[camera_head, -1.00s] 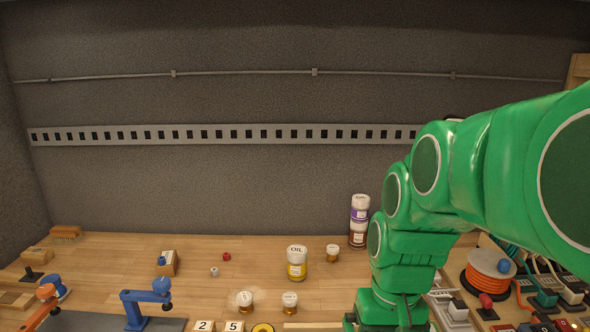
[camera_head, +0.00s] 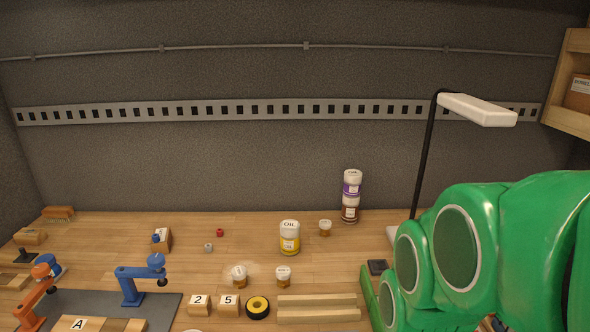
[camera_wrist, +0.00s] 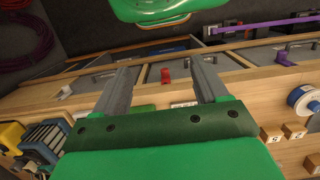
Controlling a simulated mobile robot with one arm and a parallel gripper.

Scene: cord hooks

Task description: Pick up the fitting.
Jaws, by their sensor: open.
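I cannot tell for sure which thing is the fitting. In the head view a small red piece (camera_head: 220,233) and a small grey piece (camera_head: 208,247) sit on the wooden bench, left of the oil can. In the wrist view a small red thing (camera_wrist: 166,75) shows between and beyond my fingers, near grey compartments; I cannot tell whether it is the same red piece. My gripper (camera_wrist: 160,67) is open, with two grey fingers apart and nothing visibly held. It is out of sight in the head view.
The oil can (camera_head: 289,238), stacked jars (camera_head: 351,195) and small jars (camera_head: 283,277) stand on the bench. A black lamp (camera_head: 426,150) rises at right. Number blocks (camera_head: 199,306), black-yellow tape (camera_head: 258,307) and a blue clamp (camera_head: 140,277) are in front. A blue spool (camera_wrist: 303,101) shows in the wrist view.

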